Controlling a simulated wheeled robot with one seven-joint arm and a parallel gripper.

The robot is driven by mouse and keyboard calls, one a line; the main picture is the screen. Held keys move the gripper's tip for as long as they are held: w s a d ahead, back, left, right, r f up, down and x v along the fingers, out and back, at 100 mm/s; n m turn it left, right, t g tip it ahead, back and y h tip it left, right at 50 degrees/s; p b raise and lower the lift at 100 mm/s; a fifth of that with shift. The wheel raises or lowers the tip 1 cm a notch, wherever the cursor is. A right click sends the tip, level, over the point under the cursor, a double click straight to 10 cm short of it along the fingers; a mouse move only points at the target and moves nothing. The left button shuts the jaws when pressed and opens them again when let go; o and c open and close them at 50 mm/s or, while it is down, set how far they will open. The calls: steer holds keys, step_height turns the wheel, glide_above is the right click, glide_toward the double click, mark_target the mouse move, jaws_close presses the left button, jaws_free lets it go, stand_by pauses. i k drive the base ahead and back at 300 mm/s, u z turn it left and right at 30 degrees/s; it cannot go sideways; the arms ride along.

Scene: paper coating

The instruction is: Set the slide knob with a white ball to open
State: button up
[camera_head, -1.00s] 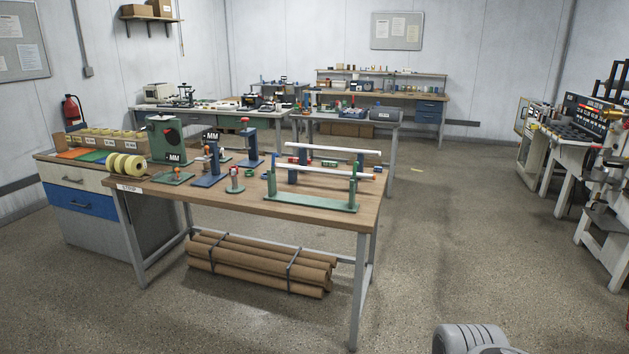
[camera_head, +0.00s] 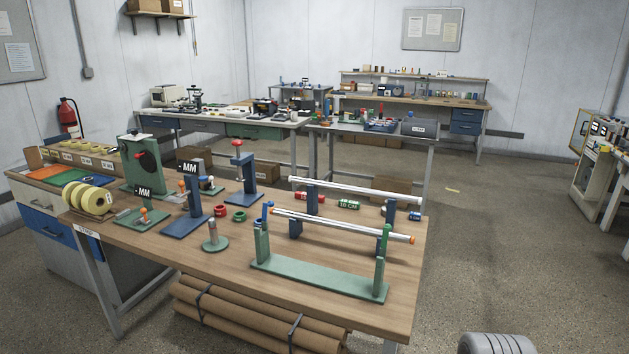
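A small stand with a pale, whitish ball on top (camera_head: 211,180) sits on the near wooden workbench (camera_head: 330,258), behind the blue stand marked MM (camera_head: 187,215). It is partly hidden and too small to tell its slide position. Orange balls show on the blue MM stand and on a low green stand (camera_head: 143,217) at its left.
A green roller stand (camera_head: 318,280) and a blue-posted roller behind it fill the bench's right side. Yellow tape rolls (camera_head: 92,198) stand at its left. Brown paper rolls (camera_head: 250,325) lie below. The floor right of the bench (camera_head: 480,240) is clear.

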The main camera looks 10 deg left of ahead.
mark_target(210, 186)
steer(key=u, duration=1.45)
steer(key=i, duration=1.25)
steer(key=u, duration=2.05)
steer(key=k, duration=2.5)
steer(key=z, duration=1.8)
